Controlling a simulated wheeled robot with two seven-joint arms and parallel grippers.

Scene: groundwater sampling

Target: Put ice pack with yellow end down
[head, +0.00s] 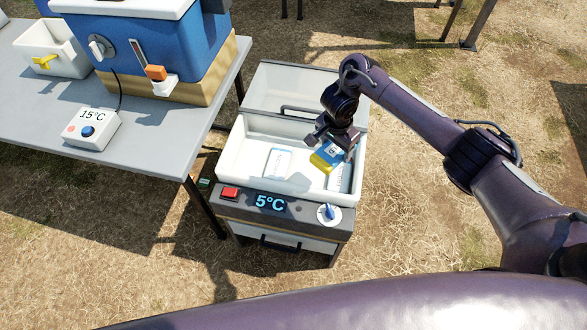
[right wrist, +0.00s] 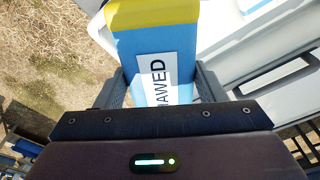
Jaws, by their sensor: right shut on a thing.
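The ice pack (head: 323,160) is blue with a yellow end and a white label. In the head view the pack is tilted, yellow end toward lower left, over the right part of the white cooler box (head: 238,150). I cannot tell whether it touches the box floor. My left gripper is not in view.
Two pale packs lie in the box, one in the middle (head: 278,163) and one at the right (head: 340,177). The box's lid (head: 300,88) is open at the back. The front panel has a red button (head: 230,193), a 5°C display (head: 270,203) and a dial (head: 329,213). A grey table (head: 160,140) stands left.

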